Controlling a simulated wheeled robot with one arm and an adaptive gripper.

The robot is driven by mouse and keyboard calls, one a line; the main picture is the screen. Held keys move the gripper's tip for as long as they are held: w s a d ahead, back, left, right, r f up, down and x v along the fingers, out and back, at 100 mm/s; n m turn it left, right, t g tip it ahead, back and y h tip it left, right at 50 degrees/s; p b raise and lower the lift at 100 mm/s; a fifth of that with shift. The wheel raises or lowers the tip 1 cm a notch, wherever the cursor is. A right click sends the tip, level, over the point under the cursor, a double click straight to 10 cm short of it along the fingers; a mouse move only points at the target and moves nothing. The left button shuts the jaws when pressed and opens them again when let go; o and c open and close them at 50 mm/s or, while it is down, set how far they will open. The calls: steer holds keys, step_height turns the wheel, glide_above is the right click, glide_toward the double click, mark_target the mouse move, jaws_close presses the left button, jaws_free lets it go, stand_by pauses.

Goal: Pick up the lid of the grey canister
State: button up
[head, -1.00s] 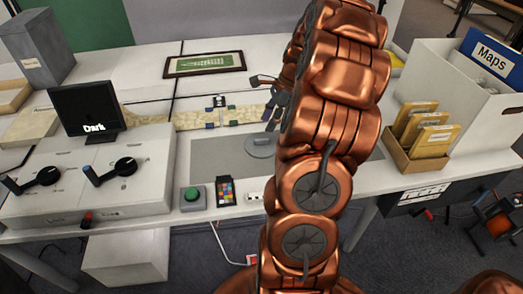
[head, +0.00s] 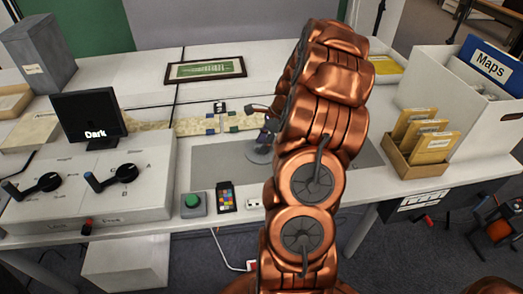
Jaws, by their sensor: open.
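A round grey disc-like top (head: 258,157) sits on the grey mat in the middle of the table. It may be the lid of the grey canister, but the canister body cannot be made out. My gripper (head: 265,138) is open, just above and at the right of this disc, with its dark fingers pointing down. My bronze arm hides much of the gripper and the disc's right side. I cannot tell whether a finger touches the disc.
A grey mat (head: 212,165) lies under the disc. A green button box (head: 192,204) and colour chart (head: 226,197) are in front. A console (head: 90,185) with a screen (head: 88,118) stands left. An envelope box (head: 415,165) and white Maps box (head: 440,85) stand right. A framed picture (head: 205,70) lies behind.

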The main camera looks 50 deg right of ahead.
jaws_close()
stand_by(0.3)
